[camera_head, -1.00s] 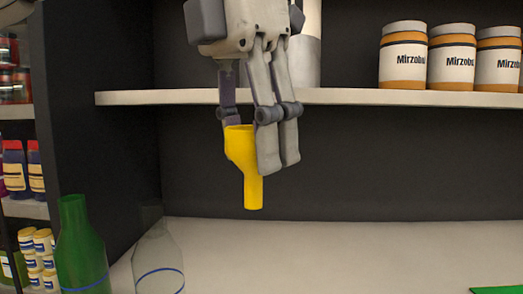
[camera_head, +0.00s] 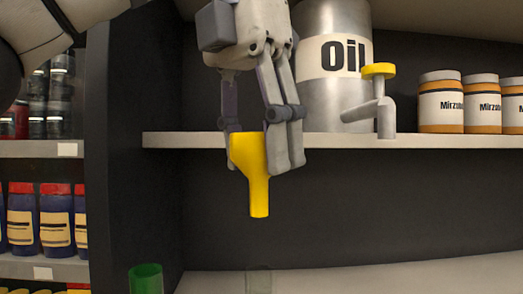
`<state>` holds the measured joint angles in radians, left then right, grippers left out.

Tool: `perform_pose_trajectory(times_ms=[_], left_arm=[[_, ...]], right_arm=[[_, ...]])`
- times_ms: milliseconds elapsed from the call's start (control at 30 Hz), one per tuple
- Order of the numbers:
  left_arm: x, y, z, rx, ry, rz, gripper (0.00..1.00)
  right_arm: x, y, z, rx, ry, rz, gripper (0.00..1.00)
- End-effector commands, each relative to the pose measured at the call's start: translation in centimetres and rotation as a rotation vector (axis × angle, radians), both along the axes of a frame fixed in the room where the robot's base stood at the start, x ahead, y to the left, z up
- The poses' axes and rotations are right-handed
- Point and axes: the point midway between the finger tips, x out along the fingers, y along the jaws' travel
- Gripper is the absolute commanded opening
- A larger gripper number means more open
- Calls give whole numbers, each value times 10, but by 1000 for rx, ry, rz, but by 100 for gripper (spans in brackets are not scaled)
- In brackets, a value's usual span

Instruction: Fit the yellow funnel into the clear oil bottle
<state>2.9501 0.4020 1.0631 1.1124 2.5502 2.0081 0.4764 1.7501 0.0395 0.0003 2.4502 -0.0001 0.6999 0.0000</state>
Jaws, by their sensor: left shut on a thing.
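My left gripper (camera_head: 262,150) is shut on the yellow funnel (camera_head: 257,190) and holds it in the air. The funnel is upright, wide end up, its narrow spout pointing down. The clear oil bottle (camera_head: 258,282) shows only as a faint transparent neck at the bottom edge, below the funnel; the rest of it is out of frame. The spout is apart from the neck, with a visible gap between them. My right gripper is not in view.
A green bottle (camera_head: 146,280) shows its open top left of the clear one. A shelf (camera_head: 230,140) behind the gripper holds a large oil can (camera_head: 325,95) with a yellow-handled tap and several jars (camera_head: 441,103). A dark side panel (camera_head: 130,130) stands at left.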

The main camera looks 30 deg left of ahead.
Motion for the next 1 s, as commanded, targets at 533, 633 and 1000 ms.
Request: perform_pose_trajectory(times_ms=[533,633,1000], left_arm=[[0,1,-10,11,0,3,14],[0,1,-20,10,0,3,14],[0,0,-46,10,-1,3,14]], right_arm=[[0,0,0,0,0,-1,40],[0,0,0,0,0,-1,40],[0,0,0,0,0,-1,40]])
